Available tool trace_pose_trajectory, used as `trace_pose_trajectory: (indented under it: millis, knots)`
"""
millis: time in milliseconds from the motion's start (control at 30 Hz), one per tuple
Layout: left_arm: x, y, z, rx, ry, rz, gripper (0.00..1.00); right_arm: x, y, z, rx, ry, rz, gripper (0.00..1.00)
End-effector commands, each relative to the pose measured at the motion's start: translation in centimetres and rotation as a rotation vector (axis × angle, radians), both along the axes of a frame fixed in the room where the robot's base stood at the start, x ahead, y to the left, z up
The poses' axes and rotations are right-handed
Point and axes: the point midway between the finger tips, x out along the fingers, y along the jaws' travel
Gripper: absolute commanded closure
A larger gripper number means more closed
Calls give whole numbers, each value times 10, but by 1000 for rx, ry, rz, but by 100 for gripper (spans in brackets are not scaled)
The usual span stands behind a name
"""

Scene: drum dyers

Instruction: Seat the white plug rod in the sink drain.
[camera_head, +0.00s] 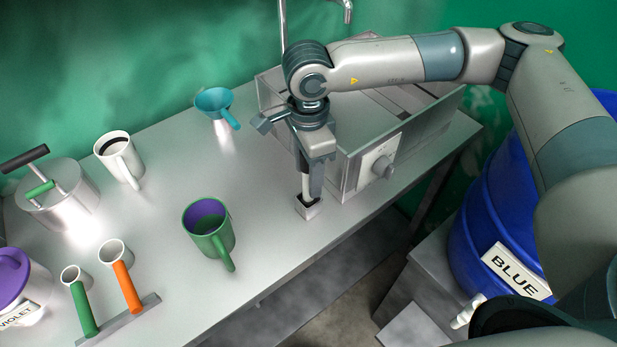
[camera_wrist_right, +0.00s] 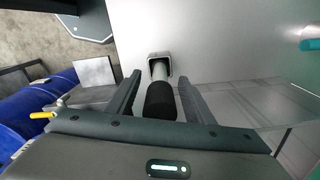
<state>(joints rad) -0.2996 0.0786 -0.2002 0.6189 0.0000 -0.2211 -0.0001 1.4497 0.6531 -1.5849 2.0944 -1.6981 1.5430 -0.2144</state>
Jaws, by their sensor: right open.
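The white plug rod (camera_head: 306,186) stands upright in a small square metal holder (camera_head: 309,209) near the table's front edge. In the right wrist view its white lower part (camera_wrist_right: 160,70) sits inside the holder, and its black grip (camera_wrist_right: 160,100) points toward the camera. My right gripper (camera_head: 310,175) points down over the rod. Its fingers are open, one on each side of the black grip, with gaps visible in the right wrist view (camera_wrist_right: 160,86). The sink (camera_head: 425,143) is a metal basin just right of the gripper. Its drain is hidden. My left gripper is out of view.
A teal dipper (camera_head: 213,101), a white mug (camera_head: 118,157), a green mug (camera_head: 209,232) and a lidded pot (camera_head: 62,195) stand left. Green- and orange-handled cups sit in front. A faucet (camera_head: 347,10) rises behind the sink. A blue drum (camera_head: 490,220) stands right.

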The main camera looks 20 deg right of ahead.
Motion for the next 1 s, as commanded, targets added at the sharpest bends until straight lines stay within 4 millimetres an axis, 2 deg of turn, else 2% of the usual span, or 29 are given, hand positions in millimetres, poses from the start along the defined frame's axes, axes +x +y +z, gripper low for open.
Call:
trace_pose_trajectory:
  millis: [400, 600, 1000]
  knots:
    - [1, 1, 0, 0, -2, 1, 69, 0, 0, 0, 0, 0, 0, 52]
    - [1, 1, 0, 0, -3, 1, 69, 0, 0, 0, 0, 0, 0, 100]
    - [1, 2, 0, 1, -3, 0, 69, 1, 1, 4, 0, -1, -1, 100]
